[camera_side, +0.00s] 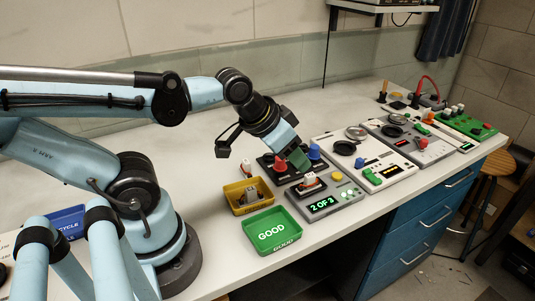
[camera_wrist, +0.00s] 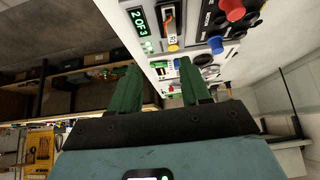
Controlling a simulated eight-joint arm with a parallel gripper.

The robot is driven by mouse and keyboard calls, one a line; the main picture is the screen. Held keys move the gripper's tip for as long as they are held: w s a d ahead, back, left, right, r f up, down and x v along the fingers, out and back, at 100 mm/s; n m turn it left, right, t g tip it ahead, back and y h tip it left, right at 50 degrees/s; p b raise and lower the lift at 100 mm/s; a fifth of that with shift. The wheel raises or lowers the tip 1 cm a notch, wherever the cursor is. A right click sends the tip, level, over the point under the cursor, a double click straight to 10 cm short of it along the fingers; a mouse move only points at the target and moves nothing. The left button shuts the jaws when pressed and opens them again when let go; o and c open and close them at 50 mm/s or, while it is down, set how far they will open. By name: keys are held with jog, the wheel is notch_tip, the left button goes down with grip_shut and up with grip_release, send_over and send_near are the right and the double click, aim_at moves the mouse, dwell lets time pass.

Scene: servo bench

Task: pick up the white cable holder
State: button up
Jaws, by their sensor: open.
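My gripper (camera_side: 299,158) has green fingers and hangs over the black panel with red and blue knobs, behind the grey tester. In the wrist view the two fingers of my gripper (camera_wrist: 160,80) stand apart with nothing between them. No piece is plainly recognisable as the white cable holder. A small white piece with a red spot (camera_side: 246,168) stands behind the yellow tray, left of my gripper. Another small white piece (camera_side: 309,180) sits on the grey tester, below my gripper. I cannot tell whether either is the holder.
The grey tester (camera_side: 335,203) reads "2 OF 3". The yellow tray (camera_side: 240,208) holds small parts. The green GOOD tray (camera_side: 272,236) looks empty near the bench's front edge. A red knob (camera_side: 281,165) and blue knob (camera_side: 314,151) stand close to my gripper. More panels line the right.

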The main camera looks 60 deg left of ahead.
jog(key=r+g, duration=0.2)
jog(key=g, duration=0.5)
send_over(310, 175)
jog(key=f, duration=0.6)
jog(key=shift+w+a+f, duration=0.2)
jog(key=shift+w+f, duration=0.1)
jog(key=shift+s+d+f, duration=0.1)
jog(key=shift+f, duration=1.35)
jog(key=shift+s+d+f, duration=0.1)
jog(key=shift+f, duration=1.35)
grip_shut()
jog(key=shift+r, duration=0.15)
